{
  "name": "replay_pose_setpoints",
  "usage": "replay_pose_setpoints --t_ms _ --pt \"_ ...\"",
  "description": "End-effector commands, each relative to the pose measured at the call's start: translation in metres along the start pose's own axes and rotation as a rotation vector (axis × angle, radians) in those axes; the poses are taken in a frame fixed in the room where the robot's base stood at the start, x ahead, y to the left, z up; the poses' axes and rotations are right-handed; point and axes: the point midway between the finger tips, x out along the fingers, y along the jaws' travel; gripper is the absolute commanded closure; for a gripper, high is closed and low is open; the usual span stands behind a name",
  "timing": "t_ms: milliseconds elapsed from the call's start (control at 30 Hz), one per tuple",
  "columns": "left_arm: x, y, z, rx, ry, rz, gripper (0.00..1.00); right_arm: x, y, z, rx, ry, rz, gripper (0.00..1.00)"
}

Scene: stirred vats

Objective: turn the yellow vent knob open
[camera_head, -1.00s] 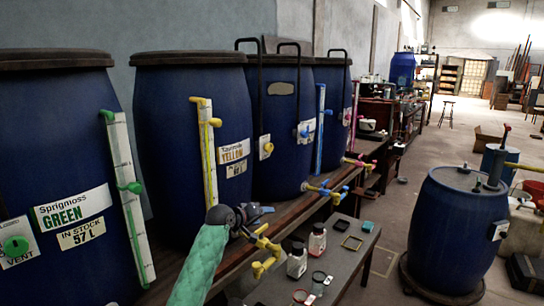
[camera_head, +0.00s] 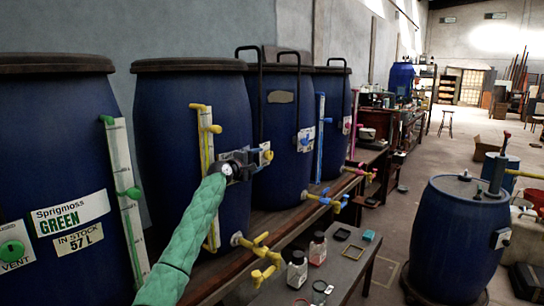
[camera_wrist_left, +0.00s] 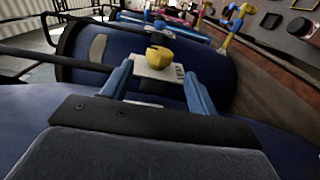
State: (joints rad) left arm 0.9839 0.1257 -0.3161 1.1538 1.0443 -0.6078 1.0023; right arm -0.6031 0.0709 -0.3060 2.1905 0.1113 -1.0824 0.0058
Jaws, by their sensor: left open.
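The yellow vent knob (camera_wrist_left: 160,54) sits on a white plate (camera_wrist_left: 158,70) on the blue vat with the yellow level tube (camera_head: 206,165). My left gripper (camera_head: 256,159) is open at the right side of this vat. In the left wrist view its two blue fingers (camera_wrist_left: 160,76) stand apart, on either side of the plate, with the knob a little beyond them. I cannot tell whether they touch anything. The vat's yellow name label is hidden behind my gripper. My right gripper is not in view.
A green-labelled vat (camera_head: 62,180) stands at the left. Yellow taps (camera_head: 262,275) stick out at the front below my arm. A low table (camera_head: 345,275) with jars is at lower centre. A free-standing blue drum (camera_head: 455,235) is at the right, with open floor between.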

Motion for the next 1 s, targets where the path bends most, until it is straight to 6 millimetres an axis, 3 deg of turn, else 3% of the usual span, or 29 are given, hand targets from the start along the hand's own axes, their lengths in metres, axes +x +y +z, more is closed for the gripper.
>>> replay_pose_setpoints --t_ms 500,700,1000 --pt "0.074 0.000 0.001 0.000 -0.002 -0.001 0.41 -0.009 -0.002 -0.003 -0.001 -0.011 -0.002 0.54" --pt "0.089 -0.001 0.001 0.001 -0.002 -0.002 0.41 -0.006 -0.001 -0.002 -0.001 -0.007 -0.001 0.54" --pt "0.096 -0.001 0.001 0.002 -0.001 -0.002 0.41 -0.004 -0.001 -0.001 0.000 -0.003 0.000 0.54"
